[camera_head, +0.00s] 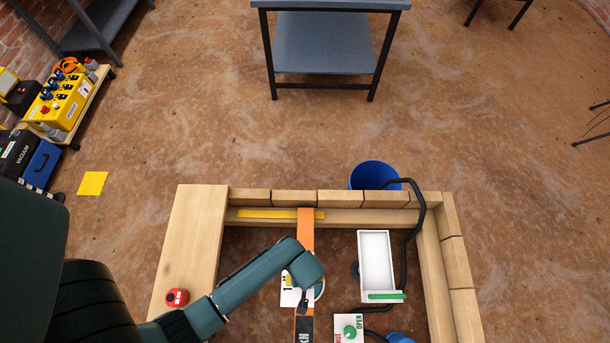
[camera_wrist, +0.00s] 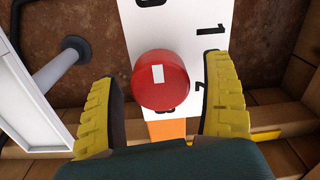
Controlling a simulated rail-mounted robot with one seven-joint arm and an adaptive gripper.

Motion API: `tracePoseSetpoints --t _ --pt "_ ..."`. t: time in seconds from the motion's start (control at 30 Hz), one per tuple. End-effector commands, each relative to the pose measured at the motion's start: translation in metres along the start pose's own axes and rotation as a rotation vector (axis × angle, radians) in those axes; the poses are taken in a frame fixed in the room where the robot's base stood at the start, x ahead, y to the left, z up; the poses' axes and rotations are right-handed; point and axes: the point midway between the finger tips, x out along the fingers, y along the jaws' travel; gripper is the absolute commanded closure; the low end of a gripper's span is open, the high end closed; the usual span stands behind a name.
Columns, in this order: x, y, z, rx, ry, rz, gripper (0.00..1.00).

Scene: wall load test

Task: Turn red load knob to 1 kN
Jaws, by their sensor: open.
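The red load knob (camera_wrist: 174,92) fills the middle of the wrist view, a round cap with a small white mark near its centre. It stands over a white scale plate (camera_wrist: 185,20) with black numerals; a 1 shows at upper right and a 2 at right, others are partly cut off or covered. I cannot tell which numeral the mark points to. My gripper (camera_wrist: 161,76) is open, its yellow ridged fingers on either side of the knob with gaps showing. In the head view my gripper (camera_head: 300,287) is over the white plate (camera_head: 287,298) on the orange post, and hides the knob.
A white tray (camera_head: 376,260) stands right of the post, with a black hose (camera_head: 412,225) beyond it. A green knob (camera_head: 350,332) on an OPEN plate is in front. A red button (camera_head: 177,297) sits on the left timber. Timber walls (camera_head: 457,262) enclose this area.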

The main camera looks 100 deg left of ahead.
Motion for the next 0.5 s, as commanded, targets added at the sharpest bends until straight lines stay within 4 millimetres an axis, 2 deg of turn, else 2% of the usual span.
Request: tracePoseSetpoints --t 0.2,0.5 --pt "-0.0004 0.0003 -0.0002 0.0 0.0 0.001 0.19" --pt "-0.0006 0.0003 -0.0002 0.0 0.001 0.001 0.76"
